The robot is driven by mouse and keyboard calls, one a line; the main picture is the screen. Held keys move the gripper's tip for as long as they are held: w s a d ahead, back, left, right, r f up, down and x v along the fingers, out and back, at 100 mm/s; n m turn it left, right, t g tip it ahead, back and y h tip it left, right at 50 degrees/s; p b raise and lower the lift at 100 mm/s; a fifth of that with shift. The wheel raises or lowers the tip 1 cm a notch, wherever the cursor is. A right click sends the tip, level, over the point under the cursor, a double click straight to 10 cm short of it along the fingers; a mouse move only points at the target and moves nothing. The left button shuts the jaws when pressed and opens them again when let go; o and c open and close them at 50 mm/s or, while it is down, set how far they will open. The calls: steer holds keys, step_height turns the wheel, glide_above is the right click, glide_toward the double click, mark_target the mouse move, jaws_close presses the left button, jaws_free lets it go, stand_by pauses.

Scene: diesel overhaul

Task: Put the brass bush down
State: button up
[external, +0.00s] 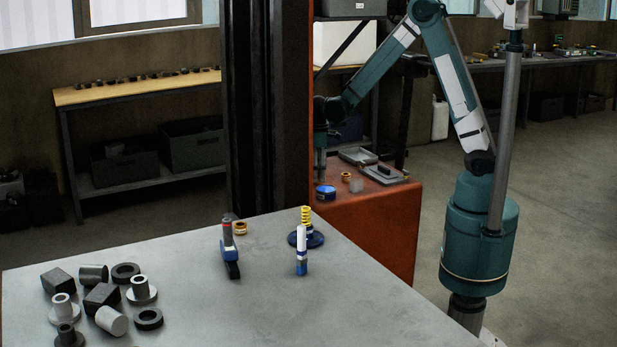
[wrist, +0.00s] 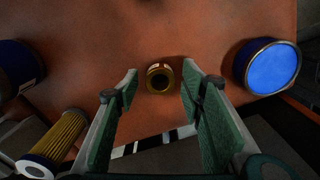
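In the wrist view the brass bush (wrist: 160,78) stands on the orange-red surface, its round opening facing the camera. My gripper (wrist: 160,82) is open, with one finger on each side of the bush and a visible gap to both. How far its tips are above the surface is unclear. In the external view my gripper (external: 320,166) is over the orange-red bench and partly hidden by the dark column. A small brass ring (external: 346,177) shows on that bench; I cannot tell if it is the same bush. Another brass ring (external: 240,228) lies on the grey table.
A blue round can (wrist: 272,67) stands right of the bush, a dark blue one (wrist: 18,66) left, and a yellow pleated filter (wrist: 58,140) lower left. Grey trays (external: 384,173) sit on the bench. The dark column (external: 268,110) rises in front. Orange surface around the bush is bare.

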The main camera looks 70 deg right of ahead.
steer(key=shift+r, duration=0.1)
steer(key=shift+r+p, duration=0.75)
steer(key=shift+r, duration=2.1)
steer(key=shift+s+a+r, duration=0.2)
steer(key=shift+a+r, duration=0.05)
steer(key=shift+r, duration=0.25)
steer(key=s+a+r+m+t, duration=0.1)
steer(key=s+a+r+t, duration=0.1)
steer(key=s+a+r, duration=0.35)
steer(key=s+a+r+m+t, duration=0.1)
steer(key=s+a+r, duration=0.2)
steer(key=s+r, duration=0.45)
steer(key=s+a+r+m+t, duration=0.1)
steer(key=s+a+r+t, duration=0.1)
steer(key=s, duration=0.5)
steer(key=s+a+r+t, duration=0.2)
steer(key=s+a+r, duration=0.1)
steer(key=s, duration=0.3)
steer(key=shift+s+a+r+m, duration=0.25)
steer(key=shift+s+a+m, duration=0.15)
steer(key=shift+a, duration=0.2)
